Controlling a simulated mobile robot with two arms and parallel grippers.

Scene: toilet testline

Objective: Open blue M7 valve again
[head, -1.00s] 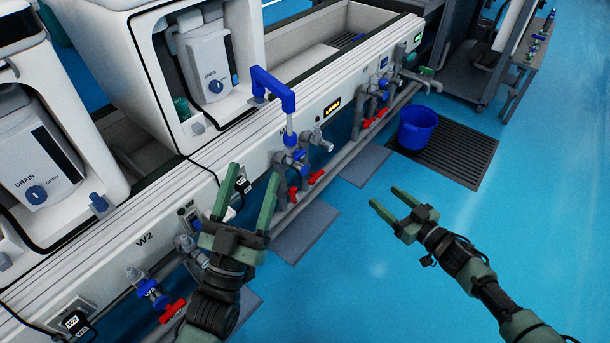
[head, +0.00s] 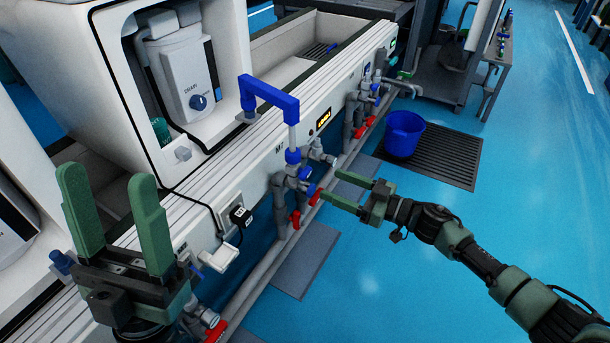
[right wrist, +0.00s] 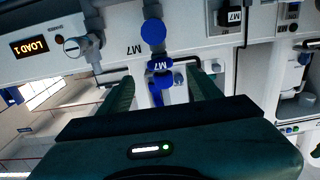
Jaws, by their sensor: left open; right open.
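The blue M7 valve handle (head: 307,173) is on the grey pipes below the white bench front. In the right wrist view, a blue handle (right wrist: 160,76) lies between my finger tips, with M7 labels beside the pipe. My right gripper (head: 337,190) is open and points at this valve from the right. Its fingers stand either side of the handle in the wrist view; I cannot tell whether they touch it. My left gripper (head: 108,178) is open and empty, raised in front of the bench at the left.
A blue bent pipe (head: 268,96) rises above the M7 pipes. Red handles (head: 295,219) sit just below the blue one. The blue floor at right is clear.

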